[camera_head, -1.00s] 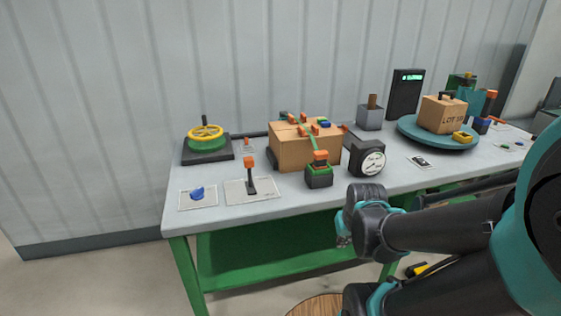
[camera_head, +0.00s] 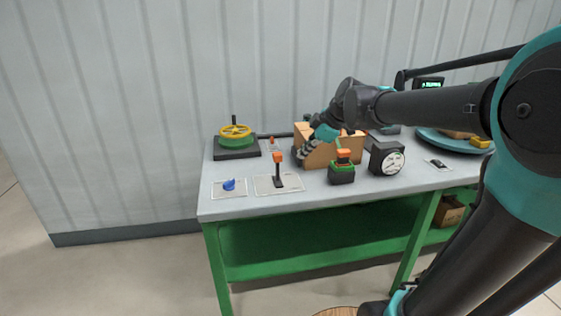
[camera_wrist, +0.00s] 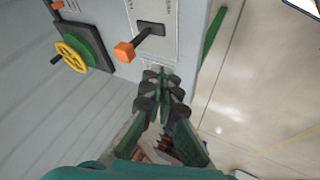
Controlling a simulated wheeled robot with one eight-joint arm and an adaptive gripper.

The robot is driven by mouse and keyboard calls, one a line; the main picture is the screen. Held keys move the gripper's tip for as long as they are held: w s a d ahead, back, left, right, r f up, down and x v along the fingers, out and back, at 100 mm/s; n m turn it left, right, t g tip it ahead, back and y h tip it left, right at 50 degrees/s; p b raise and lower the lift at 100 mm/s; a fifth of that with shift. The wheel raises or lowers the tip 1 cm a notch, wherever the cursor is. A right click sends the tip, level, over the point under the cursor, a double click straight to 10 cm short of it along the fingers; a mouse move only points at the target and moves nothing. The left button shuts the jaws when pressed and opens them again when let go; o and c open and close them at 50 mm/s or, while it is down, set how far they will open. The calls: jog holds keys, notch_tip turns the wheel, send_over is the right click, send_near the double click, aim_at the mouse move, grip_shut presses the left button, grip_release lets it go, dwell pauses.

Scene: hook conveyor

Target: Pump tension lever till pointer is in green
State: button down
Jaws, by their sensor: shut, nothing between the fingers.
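A black lever with an orange knob (camera_head: 278,171) stands on a pale plate near the front of the bench. The same lever shows in the wrist view (camera_wrist: 138,42), with the knob just ahead of my fingers. A dark round gauge (camera_head: 387,158) with a white dial stands to the right; its pointer is too small to read. A black and green block with an orange top (camera_head: 342,167) sits between lever and gauge. My gripper (camera_head: 303,154) is shut and empty, in front of the carton and to the right of the knob. It also shows in the wrist view (camera_wrist: 161,78), apart from the lever.
A cardboard carton (camera_head: 348,150) stands behind my gripper, partly hidden. A yellow handwheel (camera_head: 236,132) on a dark base is at the back left, and a blue knob (camera_head: 229,184) at the front left. A blue turntable (camera_head: 455,141) is at the right.

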jog(key=shift+w+a+r+n, duration=0.1)
jog(key=shift+a+r+n, duration=0.55)
jog(key=shift+r, duration=0.1)
jog(key=shift+f, duration=0.1)
send_near(278, 167)
notch_tip(278, 167, down, 2)
jog(key=s+a, duration=0.1)
jog(key=a, duration=0.1)
jog(key=shift+w+a, duration=0.45)
jog(key=shift+w, duration=0.25)
jog(key=shift+w, duration=0.1)
